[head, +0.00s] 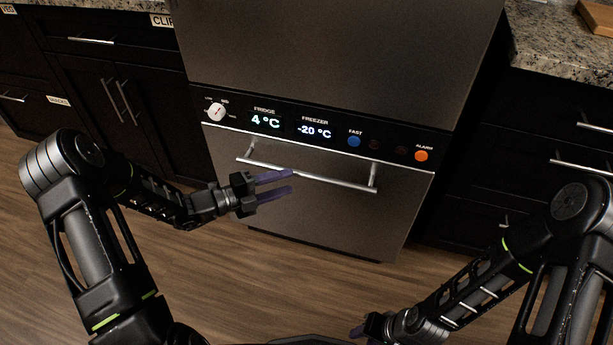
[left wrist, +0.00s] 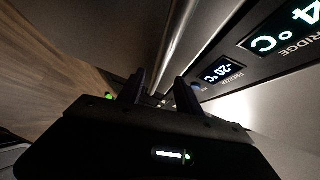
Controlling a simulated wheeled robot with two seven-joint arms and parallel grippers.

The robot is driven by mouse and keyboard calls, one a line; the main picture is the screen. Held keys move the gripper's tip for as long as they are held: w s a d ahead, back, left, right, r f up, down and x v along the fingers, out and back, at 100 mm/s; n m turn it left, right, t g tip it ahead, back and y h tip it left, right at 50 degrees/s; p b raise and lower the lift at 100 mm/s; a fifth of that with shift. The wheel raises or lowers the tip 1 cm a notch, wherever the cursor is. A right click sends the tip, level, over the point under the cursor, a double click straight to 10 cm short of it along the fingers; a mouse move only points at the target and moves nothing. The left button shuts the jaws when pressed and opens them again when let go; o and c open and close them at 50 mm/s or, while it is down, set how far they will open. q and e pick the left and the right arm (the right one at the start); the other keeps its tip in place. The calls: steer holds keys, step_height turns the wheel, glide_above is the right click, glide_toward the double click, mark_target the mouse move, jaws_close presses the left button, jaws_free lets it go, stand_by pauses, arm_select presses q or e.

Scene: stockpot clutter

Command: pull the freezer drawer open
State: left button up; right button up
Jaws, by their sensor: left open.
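The freezer drawer (head: 330,222) is the steel front below the control panel and looks shut. Its horizontal bar handle (head: 335,181) runs across its upper part. My left gripper (head: 291,182) is open, its purple fingers pointing right and overlapping the drawer just at and below the handle's left half. In the left wrist view, the handle (left wrist: 178,38) runs down towards the gap between the two fingertips (left wrist: 160,85); I cannot tell whether they touch it. My right gripper (head: 360,329) is low at the bottom edge, far from the handle, and its fingers are hardly visible.
A control panel (head: 290,125) with a knob, displays and buttons sits above the drawer. Dark cabinets (head: 120,100) stand to the left and more drawers (head: 490,185) to the right. The wooden floor (head: 270,275) before the drawer is clear apart from my arms.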

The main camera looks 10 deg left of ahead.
mark_target(307, 176)
arm_select(q)
steer(key=b+x, duration=0.1)
steer(key=x, duration=0.6)
steer(key=shift+d, duration=0.1)
jaws_close()
stand_by(0.3)
steer(key=shift+f, duration=0.1)
stand_by(0.9)
